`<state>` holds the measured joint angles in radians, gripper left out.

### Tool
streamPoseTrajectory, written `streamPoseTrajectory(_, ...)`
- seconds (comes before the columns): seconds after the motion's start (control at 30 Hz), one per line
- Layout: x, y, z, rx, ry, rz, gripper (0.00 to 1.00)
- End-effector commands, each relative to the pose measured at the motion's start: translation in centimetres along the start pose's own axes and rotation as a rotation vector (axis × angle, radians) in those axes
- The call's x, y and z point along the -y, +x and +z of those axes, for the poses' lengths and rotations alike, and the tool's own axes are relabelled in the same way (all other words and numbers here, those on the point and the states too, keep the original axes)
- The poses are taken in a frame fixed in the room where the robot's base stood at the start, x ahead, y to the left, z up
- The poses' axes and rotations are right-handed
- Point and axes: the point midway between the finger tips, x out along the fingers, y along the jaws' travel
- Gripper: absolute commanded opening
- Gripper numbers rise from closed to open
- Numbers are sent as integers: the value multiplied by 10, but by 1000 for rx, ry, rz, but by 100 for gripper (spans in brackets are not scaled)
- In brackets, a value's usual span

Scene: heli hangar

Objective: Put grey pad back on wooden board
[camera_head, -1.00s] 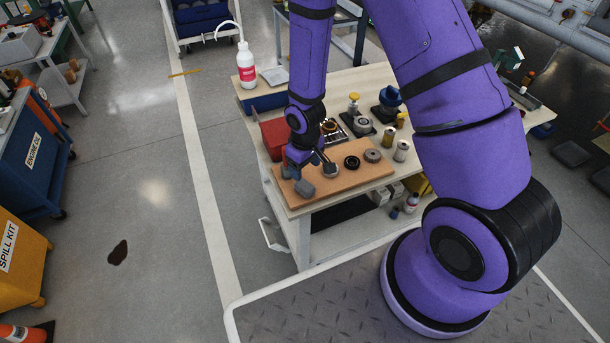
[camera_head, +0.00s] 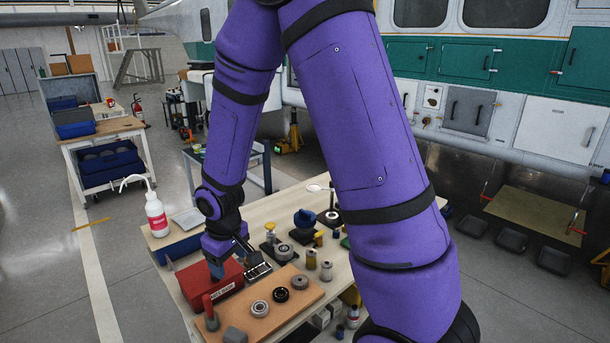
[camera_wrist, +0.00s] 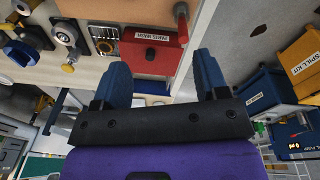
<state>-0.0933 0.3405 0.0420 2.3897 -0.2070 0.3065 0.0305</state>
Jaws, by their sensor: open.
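The wooden board (camera_head: 262,325) lies on the near left part of the workbench. A grey block (camera_head: 235,335), which looks like the grey pad, sits on its near end, partly cut off by the picture edge. A short reddish upright piece (camera_head: 209,308) stands at the board's left end; a red piece also shows in the wrist view (camera_wrist: 181,20). Several round parts (camera_head: 281,295) sit along the board. My gripper (camera_head: 217,270) is over the red parts-wash box (camera_head: 197,286), behind the board. In the wrist view its blue fingers (camera_wrist: 162,82) are wide apart with nothing between them.
A white squeeze bottle (camera_head: 156,214) stands at the bench's back left corner.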

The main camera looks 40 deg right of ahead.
Motion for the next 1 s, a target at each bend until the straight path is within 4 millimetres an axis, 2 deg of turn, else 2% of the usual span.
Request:
streamPoseTrajectory(0.03,-4,-21,1,-22,16,9,67)
streamPoseTrajectory(0.1,-8,-45,5,-40,35,18,67)
streamPoseTrajectory(0.27,-16,-98,18,-86,81,35,67)
streamPoseTrajectory(0.5,-21,-169,50,-153,149,48,67)
streamPoseTrajectory(0.8,-18,-242,107,-241,228,45,67)
streamPoseTrajectory(1.0,-10,-278,150,-300,270,34,67)
